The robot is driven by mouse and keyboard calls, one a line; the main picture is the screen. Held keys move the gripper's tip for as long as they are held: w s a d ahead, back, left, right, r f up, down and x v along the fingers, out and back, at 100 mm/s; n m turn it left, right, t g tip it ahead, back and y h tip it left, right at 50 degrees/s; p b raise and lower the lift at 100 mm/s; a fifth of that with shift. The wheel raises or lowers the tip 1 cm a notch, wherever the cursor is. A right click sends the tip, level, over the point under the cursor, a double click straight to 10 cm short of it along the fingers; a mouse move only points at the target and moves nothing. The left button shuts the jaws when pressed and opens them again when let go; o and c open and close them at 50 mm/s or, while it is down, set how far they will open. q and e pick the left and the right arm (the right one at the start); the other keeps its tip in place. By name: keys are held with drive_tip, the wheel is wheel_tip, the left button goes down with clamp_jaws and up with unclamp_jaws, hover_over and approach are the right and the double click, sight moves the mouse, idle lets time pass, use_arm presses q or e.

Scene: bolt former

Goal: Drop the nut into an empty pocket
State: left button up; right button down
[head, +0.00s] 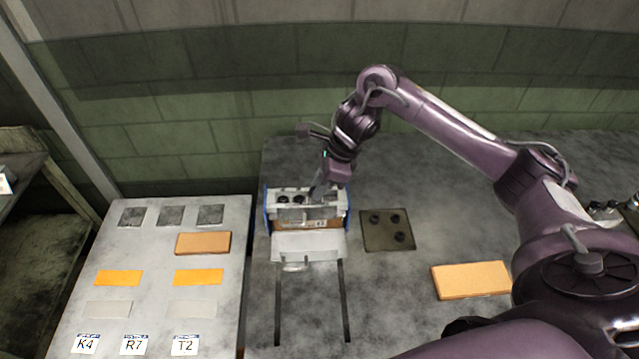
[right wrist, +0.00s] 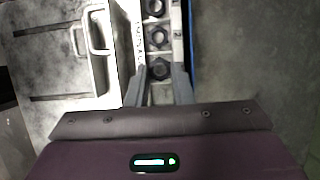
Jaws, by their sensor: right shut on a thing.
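My right gripper (head: 315,193) is over the right part of the pocket row of the bolt former (head: 308,247) in the head view. In the right wrist view its two fingers (right wrist: 160,72) are shut on a dark nut (right wrist: 160,67) between their tips. Two more dark nuts, the nearer one (right wrist: 158,38) and the far one (right wrist: 155,8), sit in pockets of the same row. A pale pocket (right wrist: 162,95) shows between the fingers. How high the held nut is above the row is not clear. My left gripper is not in view.
A dark plate (head: 388,245) with three nuts lies right of the former. An orange block (head: 470,280) lies farther right. A grey board (head: 140,255) with coloured pieces and labels K4, R7 and T2 stands on the left. The former has a front handle (right wrist: 98,38).

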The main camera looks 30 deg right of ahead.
drive_tip(key=shift+f, duration=0.25)
drive_tip(key=c, duration=1.2)
unclamp_jaws()
drive_tip(key=v, duration=0.7)
drive_tip(key=shift+d+r+p, duration=0.15)
drive_tip(key=shift+r+p, duration=0.2)
drive_tip(key=shift+s, duration=0.1)
